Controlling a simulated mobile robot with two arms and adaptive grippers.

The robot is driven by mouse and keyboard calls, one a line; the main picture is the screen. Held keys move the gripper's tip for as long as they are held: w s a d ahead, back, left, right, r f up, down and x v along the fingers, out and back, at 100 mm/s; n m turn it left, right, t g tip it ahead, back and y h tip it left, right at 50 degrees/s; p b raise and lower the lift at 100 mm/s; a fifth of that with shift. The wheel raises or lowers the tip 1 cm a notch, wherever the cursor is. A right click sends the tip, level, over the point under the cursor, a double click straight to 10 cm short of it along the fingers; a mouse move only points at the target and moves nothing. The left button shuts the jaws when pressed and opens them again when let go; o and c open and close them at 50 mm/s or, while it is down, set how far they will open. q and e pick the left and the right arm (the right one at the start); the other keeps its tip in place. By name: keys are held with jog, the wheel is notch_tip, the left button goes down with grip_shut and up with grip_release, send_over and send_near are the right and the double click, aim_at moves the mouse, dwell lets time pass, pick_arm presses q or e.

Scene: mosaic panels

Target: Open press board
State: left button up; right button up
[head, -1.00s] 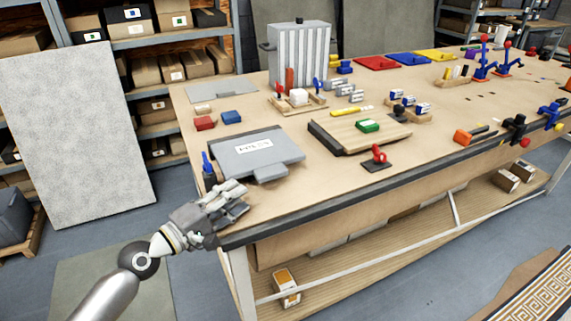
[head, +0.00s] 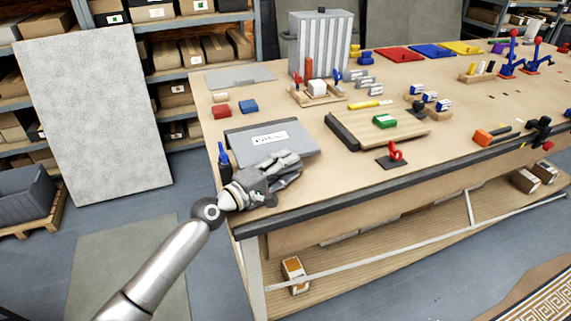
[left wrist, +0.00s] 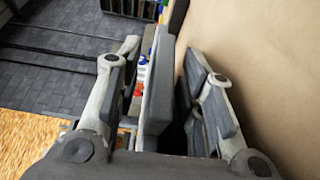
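The press board (head: 236,146) is a flat grey plate with a white label, lying closed and level at the table's near left corner. My left gripper (head: 297,164) is at its front edge and hides the front tab. In the left wrist view a grey plate edge (left wrist: 160,95) stands between the two fingers of my left gripper (left wrist: 160,70). Gaps show beside the plate, so the fingers are open around it and not clamped. My right gripper is out of view.
A dark blue bottle-like item (head: 224,163) stands close left of the board. A wooden board with a green block (head: 384,121) and a red clamp (head: 394,153) lie to the right. Table between is clear.

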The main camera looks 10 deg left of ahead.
pick_arm(q)
jog(key=shift+w+d, duration=0.1)
jog(key=shift+w, duration=0.05)
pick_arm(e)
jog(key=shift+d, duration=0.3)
pick_arm(q)
grip_shut()
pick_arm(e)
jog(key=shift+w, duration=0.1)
